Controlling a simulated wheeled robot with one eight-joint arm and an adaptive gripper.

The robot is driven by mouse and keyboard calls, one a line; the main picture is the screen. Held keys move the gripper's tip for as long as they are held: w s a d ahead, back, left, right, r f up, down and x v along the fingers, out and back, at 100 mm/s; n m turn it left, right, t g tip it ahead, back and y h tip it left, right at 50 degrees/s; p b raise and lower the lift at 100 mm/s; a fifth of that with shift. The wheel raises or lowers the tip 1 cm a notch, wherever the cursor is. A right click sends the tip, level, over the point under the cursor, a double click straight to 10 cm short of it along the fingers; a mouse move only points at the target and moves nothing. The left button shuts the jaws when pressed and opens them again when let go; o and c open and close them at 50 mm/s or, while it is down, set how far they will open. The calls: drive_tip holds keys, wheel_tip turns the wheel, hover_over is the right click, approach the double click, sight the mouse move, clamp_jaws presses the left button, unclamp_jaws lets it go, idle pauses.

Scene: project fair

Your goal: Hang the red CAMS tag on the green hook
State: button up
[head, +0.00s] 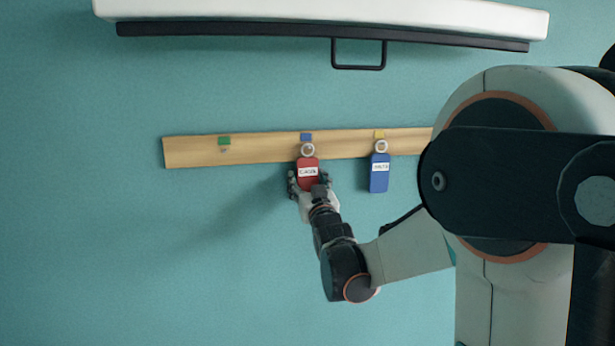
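The red tag (308,172) with a white label hangs by its ring on the hook under the blue marker (306,137). The label's lettering is too small to read surely. The hook under the green marker (224,141) is at the left of the wooden rail and is bare. My gripper (308,186) is at the lower part of the red tag, with fingers to its left and right. Whether the fingers touch the tag or are closed on it is not clear.
A blue tag (379,178) hangs under the yellow marker (379,134), right of the red tag. The wooden rail (262,148) runs along the teal wall. A white fixture with a dark lower edge (220,29) is above. The wall left of my gripper is clear.

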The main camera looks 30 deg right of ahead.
drive_tip(key=shift+c, duration=1.3)
drive_tip(key=shift+r, duration=0.5)
drive_tip(key=shift+s, duration=0.1)
drive_tip(key=r+v, duration=0.1)
drive_tip(key=v, duration=0.6)
drive_tip(key=shift+s+r+p, duration=0.2)
drive_tip(key=shift+r+p, duration=0.05)
drive_tip(key=shift+p, duration=0.15)
drive_tip(key=shift+a, duration=0.1)
idle(0.6)
drive_tip(key=w+a+f+n+y+b, duration=0.1)
drive_tip(key=a+f+b, duration=0.5)
drive_tip(key=f+b, duration=0.6)
drive_tip(key=w+a+f+n+y+b, duration=0.1)
drive_tip(key=w+a+f+b, duration=0.3)
drive_tip(key=f+b, duration=0.8)
drive_tip(key=w+a+f+n+y+b, duration=0.1)
drive_tip(key=w+a+f+y+b, duration=0.2)
drive_tip(key=f, duration=2.9)
drive_tip(key=a+b, duration=0.5)
drive_tip(key=b, duration=0.4)
drive_tip(key=shift+w+a+f+t+y+b, duration=0.2)
drive_tip(key=shift+w+a+t+y+b, duration=0.1)
drive_tip(key=shift+t+b, duration=0.1)
